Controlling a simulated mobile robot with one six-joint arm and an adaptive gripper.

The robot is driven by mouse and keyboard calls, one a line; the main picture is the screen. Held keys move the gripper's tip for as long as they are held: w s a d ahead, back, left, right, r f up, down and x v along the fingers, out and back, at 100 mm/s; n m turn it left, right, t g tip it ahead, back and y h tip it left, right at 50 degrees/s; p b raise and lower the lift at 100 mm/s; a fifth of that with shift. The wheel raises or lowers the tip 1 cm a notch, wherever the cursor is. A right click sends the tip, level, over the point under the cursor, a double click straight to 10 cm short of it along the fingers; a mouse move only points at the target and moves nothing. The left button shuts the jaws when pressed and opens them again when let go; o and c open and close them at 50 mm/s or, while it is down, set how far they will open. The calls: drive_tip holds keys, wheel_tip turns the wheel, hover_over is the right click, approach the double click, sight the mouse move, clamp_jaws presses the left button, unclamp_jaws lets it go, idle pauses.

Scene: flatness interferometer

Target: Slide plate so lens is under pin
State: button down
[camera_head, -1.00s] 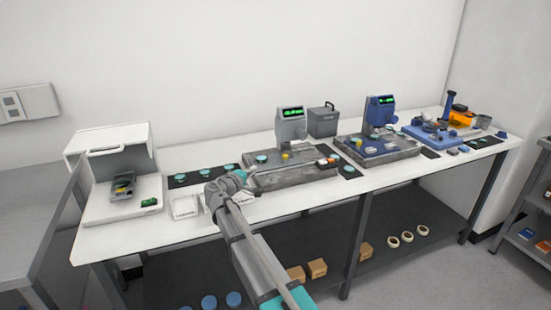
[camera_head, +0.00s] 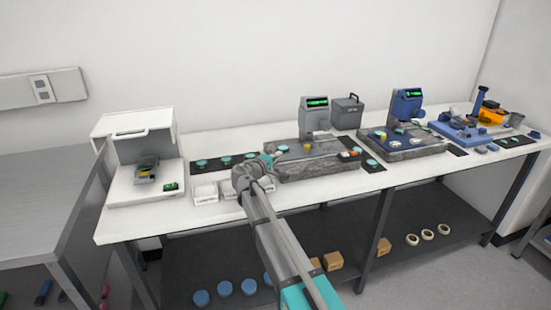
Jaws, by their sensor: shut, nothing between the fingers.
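My gripper (camera_head: 267,160) is shut, with nothing seen between its fingers. It is at the left end of a grey stone slab (camera_head: 335,168), and I cannot tell whether it touches. A grey gauge stand (camera_head: 315,115) with a green display rises from this slab. A teal lens (camera_head: 282,148) is on the slab's left part, near my fingertips. A yellow piece (camera_head: 307,147) is below the gauge head. A blue gauge (camera_head: 406,103) stands on a second slab (camera_head: 410,154), with a blue plate (camera_head: 388,141) carrying pale discs. The pins are too small to make out.
A white open-fronted cabinet (camera_head: 135,150) stands at the left. A black mat (camera_head: 190,167) with several teal discs and white trays (camera_head: 205,192) lie left of my gripper. A grey box (camera_head: 347,112) stands behind. A blue device (camera_head: 465,130) is at the right.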

sight(299, 155)
drive_tip(key=x, duration=0.8)
drive_tip(key=shift+s+d+b, duration=0.1)
drive_tip(key=shift+d+b, duration=0.2)
drive_tip(key=shift+d, duration=0.7)
drive_tip(key=shift+d+f, duration=0.1)
drive_tip(key=shift+d, duration=0.65)
drive_tip(key=shift+w, duration=0.25)
